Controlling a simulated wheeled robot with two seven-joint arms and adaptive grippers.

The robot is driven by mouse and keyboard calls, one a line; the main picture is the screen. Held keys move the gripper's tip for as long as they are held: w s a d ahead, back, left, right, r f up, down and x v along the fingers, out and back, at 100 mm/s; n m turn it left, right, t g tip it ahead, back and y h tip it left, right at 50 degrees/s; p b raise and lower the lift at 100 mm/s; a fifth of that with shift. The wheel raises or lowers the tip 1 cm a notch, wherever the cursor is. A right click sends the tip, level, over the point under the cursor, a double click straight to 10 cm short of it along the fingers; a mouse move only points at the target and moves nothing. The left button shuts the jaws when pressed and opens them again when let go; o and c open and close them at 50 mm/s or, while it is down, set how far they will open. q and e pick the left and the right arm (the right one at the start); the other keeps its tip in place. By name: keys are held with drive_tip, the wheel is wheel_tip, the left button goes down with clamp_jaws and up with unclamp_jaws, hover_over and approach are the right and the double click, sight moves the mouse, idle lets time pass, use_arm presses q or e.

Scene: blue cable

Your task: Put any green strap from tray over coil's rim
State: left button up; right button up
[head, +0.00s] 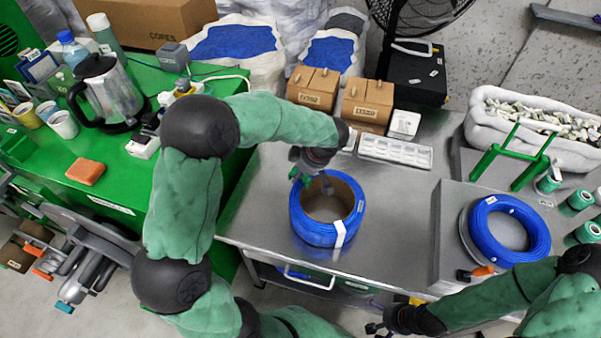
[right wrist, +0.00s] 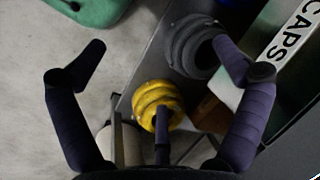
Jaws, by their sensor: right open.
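The blue cable coil (head: 312,231) lies on the steel table around a brown core, with a white strap (head: 340,234) over its front rim. My left gripper (head: 315,185) is at the coil's back rim, pointing down; small green bits show at its fingers. I cannot tell whether these are a strap or whether the fingers are shut. The white compartment tray (head: 395,152) is behind the coil; no green strap is clear in it. My right gripper (head: 377,328) is low at the table's front edge. In the right wrist view it is open and empty (right wrist: 160,60).
A second blue coil (head: 510,232) lies on a raised grey block at right, with green rolls (head: 577,202) beyond it. Cardboard boxes (head: 367,103) stand behind the tray. A kettle (head: 107,92) stands on the green bench. Steel table right of the coil is clear.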

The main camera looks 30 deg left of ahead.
use_arm(q)
drive_tip(key=shift+f+b, duration=0.1)
drive_tip(key=shift+b, duration=0.25)
drive_tip(key=shift+f+b, duration=0.5)
drive_tip(key=shift+b, duration=0.05)
drive_tip(key=shift+r, duration=0.65)
idle(0.4)
idle(0.5)
drive_tip(key=shift+f+b, duration=0.2)
drive_tip(key=shift+b, duration=0.15)
drive_tip(key=shift+f+b, duration=0.45)
drive_tip(key=shift+b, duration=0.1)
drive_tip(key=shift+r, duration=0.65)
drive_tip(key=shift+f+b, duration=0.4)
idle(2.1)
